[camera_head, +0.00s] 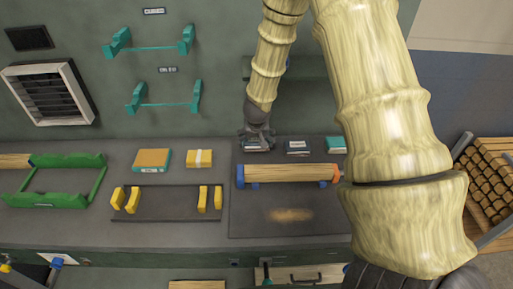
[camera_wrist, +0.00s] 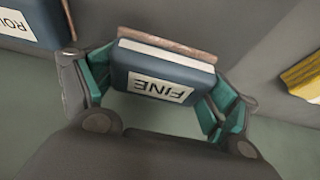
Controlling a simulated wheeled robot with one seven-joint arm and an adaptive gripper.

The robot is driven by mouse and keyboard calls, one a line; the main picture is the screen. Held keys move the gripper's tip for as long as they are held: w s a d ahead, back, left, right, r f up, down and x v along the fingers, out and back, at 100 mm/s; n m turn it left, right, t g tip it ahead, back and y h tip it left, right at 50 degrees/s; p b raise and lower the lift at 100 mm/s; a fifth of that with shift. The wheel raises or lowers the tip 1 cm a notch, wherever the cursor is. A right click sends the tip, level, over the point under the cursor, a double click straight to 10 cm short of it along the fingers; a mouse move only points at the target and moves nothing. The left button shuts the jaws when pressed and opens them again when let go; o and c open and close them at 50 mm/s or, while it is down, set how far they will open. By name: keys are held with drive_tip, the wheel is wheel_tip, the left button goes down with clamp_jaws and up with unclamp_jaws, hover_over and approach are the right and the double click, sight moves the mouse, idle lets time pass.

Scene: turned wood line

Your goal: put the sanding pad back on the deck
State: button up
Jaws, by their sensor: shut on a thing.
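My gripper (camera_head: 257,137) is at the back of the worktop, over the back left corner of a dark mat (camera_head: 325,220). It is shut on the sanding pad, a blue block with a white layer, a brownish face and a label reading FINE (camera_wrist: 160,72). In the wrist view the teal fingertips of my gripper (camera_wrist: 155,90) hold the pad at its two ends. In the head view the pad is mostly hidden under the gripper. I cannot tell whether it touches the surface. Which surface is the deck is not marked.
A labelled dark pad (camera_head: 298,148) and a teal one (camera_head: 335,143) stand right of the gripper. A wood spindle (camera_head: 290,173) lies in front. An orange block (camera_head: 152,158), a yellow block (camera_head: 199,158) and a yellow-pronged rack (camera_head: 165,205) are left. My arm hides the right side.

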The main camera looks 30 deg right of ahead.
drive_tip(key=shift+s+d+f+b, duration=0.1)
drive_tip(key=shift+s+f+b, duration=0.15)
drive_tip(key=shift+f+b, duration=0.3)
drive_tip(key=shift+s+f+b, duration=0.1)
drive_tip(key=shift+s+b, duration=0.3)
drive_tip(key=shift+s, duration=0.25)
drive_tip(key=shift+w+f, duration=0.35)
drive_tip(key=shift+w, duration=0.2)
drive_tip(key=shift+s, duration=0.3)
drive_tip(key=o, duration=0.9)
drive_tip(key=shift+w+f, duration=0.15)
drive_tip(key=shift+r, duration=0.2)
drive_tip(key=shift+r, duration=0.45)
drive_tip(key=v, duration=1.1)
drive_tip(key=shift+s+r, duration=0.1)
drive_tip(key=shift+s, duration=0.15)
